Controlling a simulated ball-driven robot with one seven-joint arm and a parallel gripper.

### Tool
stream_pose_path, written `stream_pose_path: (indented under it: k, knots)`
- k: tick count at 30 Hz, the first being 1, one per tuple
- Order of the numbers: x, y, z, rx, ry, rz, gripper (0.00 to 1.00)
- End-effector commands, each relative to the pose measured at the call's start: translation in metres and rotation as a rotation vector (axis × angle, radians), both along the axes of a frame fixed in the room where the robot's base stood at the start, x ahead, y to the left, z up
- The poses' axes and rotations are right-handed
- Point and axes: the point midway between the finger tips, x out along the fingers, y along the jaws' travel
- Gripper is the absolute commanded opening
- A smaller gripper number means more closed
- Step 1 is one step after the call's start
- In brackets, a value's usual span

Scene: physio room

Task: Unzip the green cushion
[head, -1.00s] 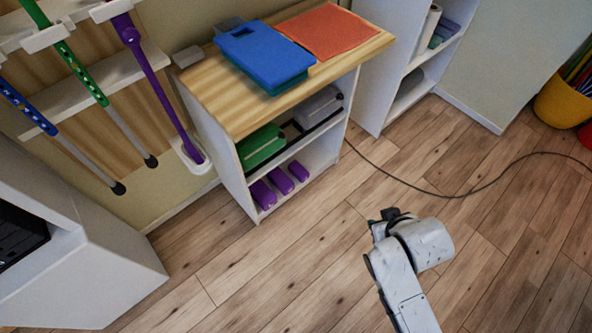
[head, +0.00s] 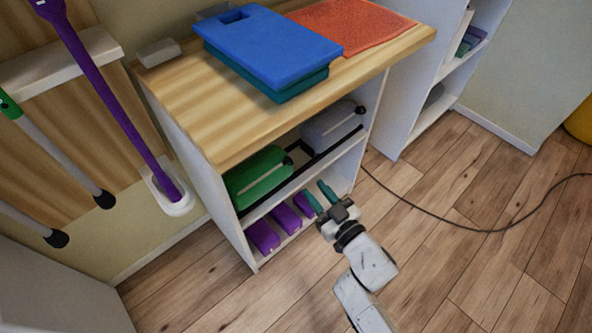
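The green cushion (head: 258,178) lies on the upper shelf inside the wooden-topped cabinet, at its left side. A pale strip, perhaps the zip, runs along its top, with a small dark piece at the right end. My gripper (head: 319,197) is in front of the cabinet, lower right of the cushion and apart from it. Its two teal fingers are spread with a gap between them and nothing visible in it. The fingers point up and left toward the shelves.
A grey cushion (head: 333,124) lies right of the green one. Purple blocks (head: 263,236) fill the lower shelf. The cabinet top (head: 183,112) overhangs the shelves and bears blue and teal boards (head: 268,45) and an orange mat (head: 352,24). A cable (head: 480,229) crosses the otherwise clear floor.

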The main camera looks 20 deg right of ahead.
Motion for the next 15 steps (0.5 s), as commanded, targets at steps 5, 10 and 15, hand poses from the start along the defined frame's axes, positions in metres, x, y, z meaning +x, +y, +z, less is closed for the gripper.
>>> stream_pose_path:
  k: [5, 10, 15]
  knots:
    - [0.03, 0.004, 0.0, -0.001, -0.003, -0.001, 0.33]
    - [0.061, 0.009, -0.001, -0.001, -0.003, -0.001, 0.33]
    - [0.084, 0.013, 0.0, -0.001, -0.002, -0.001, 0.33]
